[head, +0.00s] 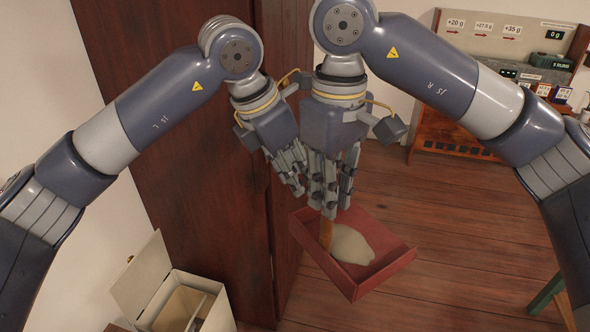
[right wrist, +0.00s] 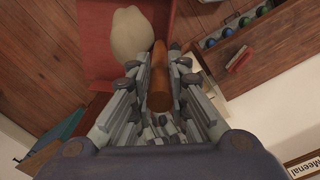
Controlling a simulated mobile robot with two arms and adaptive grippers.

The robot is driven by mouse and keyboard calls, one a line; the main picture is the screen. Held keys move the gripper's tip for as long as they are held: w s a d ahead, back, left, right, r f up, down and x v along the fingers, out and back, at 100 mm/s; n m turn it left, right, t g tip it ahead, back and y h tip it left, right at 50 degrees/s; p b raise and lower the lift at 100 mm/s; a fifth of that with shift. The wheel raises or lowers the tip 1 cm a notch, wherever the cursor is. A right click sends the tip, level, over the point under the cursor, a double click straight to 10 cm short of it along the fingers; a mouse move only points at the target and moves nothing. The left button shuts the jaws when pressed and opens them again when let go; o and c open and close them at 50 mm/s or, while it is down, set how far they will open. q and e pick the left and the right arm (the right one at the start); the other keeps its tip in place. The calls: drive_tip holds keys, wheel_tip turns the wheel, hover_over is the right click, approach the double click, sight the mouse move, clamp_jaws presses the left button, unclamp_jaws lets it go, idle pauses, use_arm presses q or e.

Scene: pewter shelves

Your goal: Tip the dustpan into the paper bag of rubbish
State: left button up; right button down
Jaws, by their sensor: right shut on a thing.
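The red dustpan (head: 375,278) hangs above the wooden floor, its tray facing up, with a pale lumpy heap (head: 350,244) lying in it. Its brown handle (right wrist: 159,80) stands between the fingers of my right gripper (head: 331,195), which is shut on it. The dustpan also shows in the right wrist view (right wrist: 95,45). My left gripper (head: 290,172) is just left of the right one, close to it and partly hidden; whether its fingers are open is unclear. At lower left, a cream box (head: 216,312) with its lid up holds a brownish, paper-like lining (head: 182,306), perhaps the paper bag. Its contents are mostly hidden.
A dark red wooden cabinet or door (head: 185,130) stands behind the arms, between the box and the dustpan. A wooden bench with weights and small devices (head: 460,135) is at upper right. A green-topped piece (head: 548,293) stands at lower right. The floor (head: 460,240) between is clear.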

sight(317, 217)
use_arm(q)
drive_tip(key=x, duration=1)
drive_tip(key=shift+d+f, duration=0.15)
drive_tip(key=shift+f, duration=0.2)
drive_tip(key=shift+w+d+f, duration=0.1)
drive_tip(key=shift+d+f, duration=0.05)
drive_tip(key=shift+f, duration=0.4)
use_arm(e)
drive_tip(key=shift+r, duration=0.1)
use_arm(q)
drive_tip(key=shift+f, duration=0.1)
clamp_jaws()
use_arm(e)
drive_tip(key=c, duration=1.5)
unclamp_jaws()
drive_tip(key=shift+o, duration=0.2)
use_arm(q)
drive_tip(key=shift+r, duration=0.2)
